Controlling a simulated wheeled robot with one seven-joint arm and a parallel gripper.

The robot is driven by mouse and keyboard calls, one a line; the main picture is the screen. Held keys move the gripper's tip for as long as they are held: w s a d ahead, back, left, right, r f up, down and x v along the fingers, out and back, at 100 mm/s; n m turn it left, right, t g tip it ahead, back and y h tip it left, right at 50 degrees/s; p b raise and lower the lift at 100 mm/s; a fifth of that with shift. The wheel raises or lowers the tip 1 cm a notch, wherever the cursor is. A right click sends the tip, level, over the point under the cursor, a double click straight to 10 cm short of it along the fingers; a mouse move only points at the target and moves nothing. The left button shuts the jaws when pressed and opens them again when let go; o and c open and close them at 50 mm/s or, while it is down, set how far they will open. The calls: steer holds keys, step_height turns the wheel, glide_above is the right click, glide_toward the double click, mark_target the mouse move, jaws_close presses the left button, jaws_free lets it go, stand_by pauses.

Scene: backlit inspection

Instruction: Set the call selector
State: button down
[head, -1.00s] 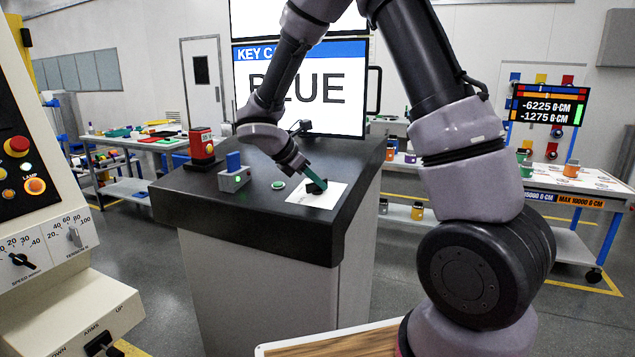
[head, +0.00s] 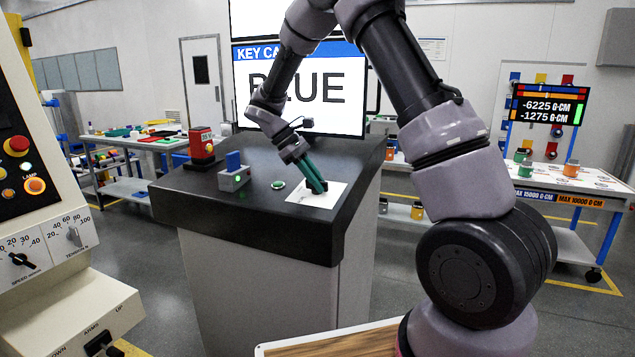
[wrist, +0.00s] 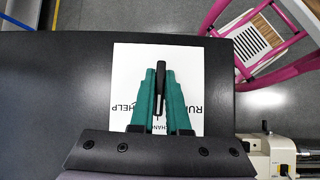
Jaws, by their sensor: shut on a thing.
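The call selector is a black knob (wrist: 160,78) on a white plate (wrist: 190,62), which also shows in the head view (head: 302,198). Upside-down lettering on the plate reads RUN at right and HELP at left, with a partly covered word, apparently CHANGE, between them. My gripper (wrist: 160,72) has green fingers on either side of the knob and is shut on it. The knob's long axis lies nearly upright in the wrist picture. In the head view my gripper (head: 320,189) reaches down to the plate and hides most of the knob.
The plate lies on a dark console top (head: 255,205). A green button (head: 278,185), a grey block with a blue part (head: 234,174) and a red device (head: 201,147) stand to the left. A screen (head: 300,90) reading BLUE rises behind. A control panel (head: 40,220) is at far left.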

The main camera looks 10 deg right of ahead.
steer(key=m+g+y, duration=0.1)
steer(key=m, duration=0.2)
steer(key=m+g+y, duration=0.1)
steer(key=m+y, duration=0.1)
steer(key=m, duration=0.1)
steer(key=m+y, duration=0.3)
steer(key=m, duration=0.2)
steer(key=shift+a+g, duration=0.1)
steer(key=shift+g, duration=0.2)
stand_by(0.4)
steer(key=c, duration=0.9)
jaws_free()
steer(key=v, duration=1)
steer(key=shift+w+d+r, duration=0.2)
steer(key=shift+r, duration=0.2)
